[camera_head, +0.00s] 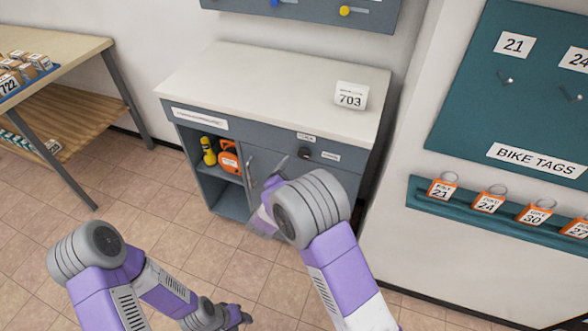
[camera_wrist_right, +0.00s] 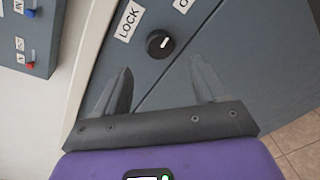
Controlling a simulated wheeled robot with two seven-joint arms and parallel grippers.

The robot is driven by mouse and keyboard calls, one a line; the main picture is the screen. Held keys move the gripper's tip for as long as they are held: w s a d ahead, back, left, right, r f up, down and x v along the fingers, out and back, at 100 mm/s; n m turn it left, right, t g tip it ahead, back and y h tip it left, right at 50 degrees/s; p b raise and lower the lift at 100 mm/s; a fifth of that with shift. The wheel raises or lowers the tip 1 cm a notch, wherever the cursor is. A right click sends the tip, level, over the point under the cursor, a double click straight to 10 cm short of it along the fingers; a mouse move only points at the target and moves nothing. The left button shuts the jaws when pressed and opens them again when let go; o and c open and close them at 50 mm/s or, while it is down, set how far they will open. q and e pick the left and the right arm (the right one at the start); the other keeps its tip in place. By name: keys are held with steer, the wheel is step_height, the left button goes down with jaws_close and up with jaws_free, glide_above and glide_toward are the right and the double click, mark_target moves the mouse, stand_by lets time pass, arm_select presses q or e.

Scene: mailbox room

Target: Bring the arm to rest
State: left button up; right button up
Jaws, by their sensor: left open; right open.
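My right arm reaches over to the front of the grey cabinet (camera_head: 277,176). Its gripper (camera_head: 283,170) is partly hidden behind my own arm in the head view. In the right wrist view the right gripper (camera_wrist_right: 160,68) is open and empty, its two fingers spread in front of the cabinet face. A round black knob (camera_wrist_right: 159,43) lies just beyond and between the fingertips, apart from them as far as I can tell; it also shows in the head view (camera_head: 304,153). My left gripper (camera_head: 240,317) hangs low over the tiled floor, open and small in view.
The cabinet's pale top (camera_head: 260,85) bears a white 703 sign (camera_head: 350,96). Its open shelf holds a yellow item (camera_head: 208,151) and an orange item (camera_head: 229,158). A wooden table (camera_head: 45,50) stands left. A teal ledge with bike tags (camera_head: 490,207) is at right. Floor between is clear.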

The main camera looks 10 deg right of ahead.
steer(key=s+d+f+m+g+y+p, duration=0.1)
steer(key=s+d+f+m+g+y, duration=0.15)
steer(key=s+f+g, duration=0.5)
steer(key=s+d+f+m+g+y+p, duration=0.1)
steer(key=s+d+f+m+g+p, duration=0.3)
steer(key=s+f, duration=0.65)
steer(key=s+a+m+g+y+p, duration=0.1)
steer(key=s+a+m+y+p, duration=0.1)
steer(key=s+a+m+y, duration=0.8)
steer(key=shift+s+a+f+m+p, duration=0.35)
steer(key=shift+s+m, duration=1.45)
steer(key=shift+m, duration=1.35)
steer(key=shift+r+g, duration=0.1)
steer(key=shift+g, duration=0.15)
